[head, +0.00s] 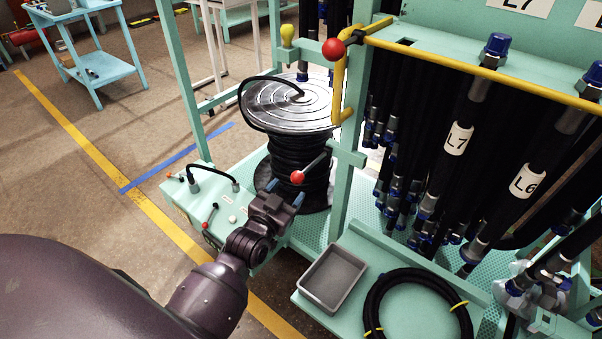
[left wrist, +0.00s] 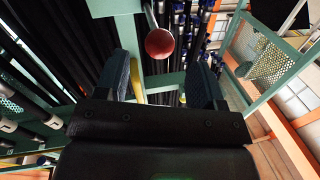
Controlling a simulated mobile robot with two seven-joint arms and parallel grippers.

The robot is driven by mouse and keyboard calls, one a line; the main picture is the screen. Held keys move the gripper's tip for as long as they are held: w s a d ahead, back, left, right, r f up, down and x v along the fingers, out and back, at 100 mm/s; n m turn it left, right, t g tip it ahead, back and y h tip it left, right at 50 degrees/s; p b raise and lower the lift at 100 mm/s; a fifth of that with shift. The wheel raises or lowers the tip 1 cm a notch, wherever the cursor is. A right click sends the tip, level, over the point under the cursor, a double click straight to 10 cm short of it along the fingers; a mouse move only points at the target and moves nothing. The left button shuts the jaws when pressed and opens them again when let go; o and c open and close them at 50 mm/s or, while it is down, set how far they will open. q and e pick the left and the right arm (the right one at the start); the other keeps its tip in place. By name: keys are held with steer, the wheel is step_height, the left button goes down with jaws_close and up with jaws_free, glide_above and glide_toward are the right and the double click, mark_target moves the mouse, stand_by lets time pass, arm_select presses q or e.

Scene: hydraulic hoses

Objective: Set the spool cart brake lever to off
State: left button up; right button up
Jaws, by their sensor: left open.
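A lever with a red ball knob (head: 297,177) and a thin metal rod reaches out from a green post beside the hose spool (head: 300,150). I see no label on it. My left gripper (head: 284,192) is open, its two blue-grey fingertips just below and around the knob in the head view. In the left wrist view the red knob (left wrist: 160,43) appears between and beyond the two open fingers (left wrist: 165,82), with nothing held. I cannot tell whether a finger touches it. My right gripper is not in view.
A green control box (head: 215,205) with small levers stands left of the spool. A grey tray (head: 333,276) and a coiled black hose (head: 372,310) lie in front. Hanging hoses fill the right.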

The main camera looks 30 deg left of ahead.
mark_target(301, 173)
arm_select(q)
steer(key=w, duration=0.6)
steer(key=shift+a+f+b, duration=0.1)
steer(key=shift+a+b, duration=0.05)
steer(key=shift+b, duration=0.2)
steer(key=shift+w+a, duration=0.1)
steer(key=shift+w, duration=0.65)
steer(key=shift+c, duration=0.8)
jaws_close()
steer(key=shift+r, duration=0.3)
steer(key=shift+w+r+p, duration=0.1)
steer(key=shift+p, duration=0.2)
steer(key=shift+r, duration=0.1)
